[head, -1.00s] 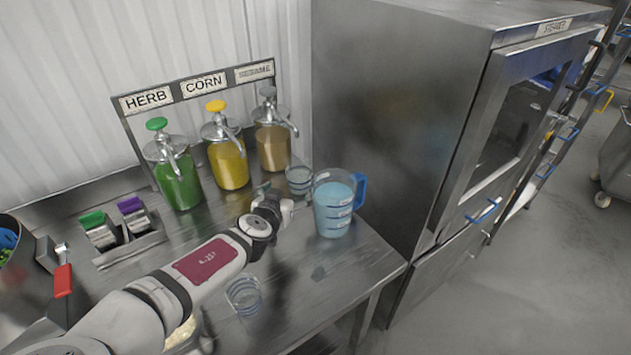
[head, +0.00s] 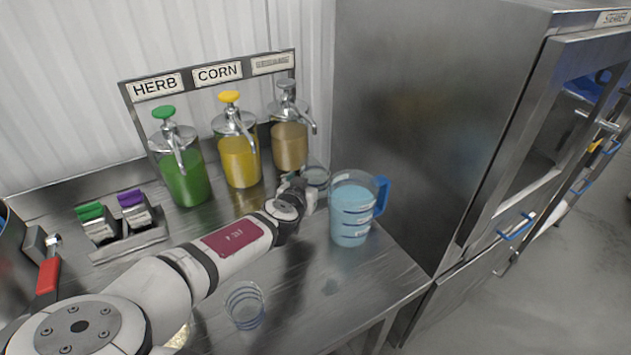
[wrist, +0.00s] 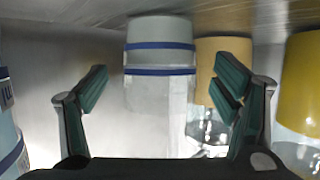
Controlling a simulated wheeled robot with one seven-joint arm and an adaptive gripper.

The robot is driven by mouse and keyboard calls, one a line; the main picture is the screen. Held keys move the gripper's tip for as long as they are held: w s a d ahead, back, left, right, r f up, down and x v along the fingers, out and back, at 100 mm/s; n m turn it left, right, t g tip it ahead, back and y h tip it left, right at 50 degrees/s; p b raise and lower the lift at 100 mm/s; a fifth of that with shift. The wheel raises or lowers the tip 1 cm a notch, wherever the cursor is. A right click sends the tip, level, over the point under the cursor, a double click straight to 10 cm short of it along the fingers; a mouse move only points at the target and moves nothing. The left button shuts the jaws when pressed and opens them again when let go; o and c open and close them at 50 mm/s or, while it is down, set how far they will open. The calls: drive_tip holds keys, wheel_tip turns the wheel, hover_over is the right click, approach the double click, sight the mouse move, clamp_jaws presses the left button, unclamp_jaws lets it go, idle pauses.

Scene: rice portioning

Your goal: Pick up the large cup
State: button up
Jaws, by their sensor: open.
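A clear cup with blue rings (head: 317,177) stands at the back of the counter, between the brown dispenser and the blue-filled jug. It also shows in the wrist view (wrist: 160,100), which looks upside down, standing between and beyond my fingers. My gripper (head: 298,192) is open and reaches toward this cup; in the wrist view (wrist: 166,88) its two fingers are spread on either side, with no clear contact. My gripper hides part of the cup in the head view. A second clear ringed cup (head: 245,306) stands at the front of the counter. Which is larger is hard to tell.
The blue-handled jug (head: 352,212) stands close on the right of my gripper. Green (head: 183,178), yellow (head: 240,162) and brown (head: 289,148) pump dispensers stand along the back. The steel counter (head: 335,290) is clear at front right. A tall steel cabinet (head: 420,120) borders it.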

drive_tip(key=b+x, duration=0.3)
drive_tip(key=x, duration=0.2)
drive_tip(key=shift+f, duration=0.15)
drive_tip(key=shift+c, duration=0.2)
drive_tip(key=c, duration=1.5)
drive_tip(key=shift+a+r, duration=0.1)
drive_tip(key=shift+r, duration=0.15)
drive_tip(key=shift+c, duration=0.2)
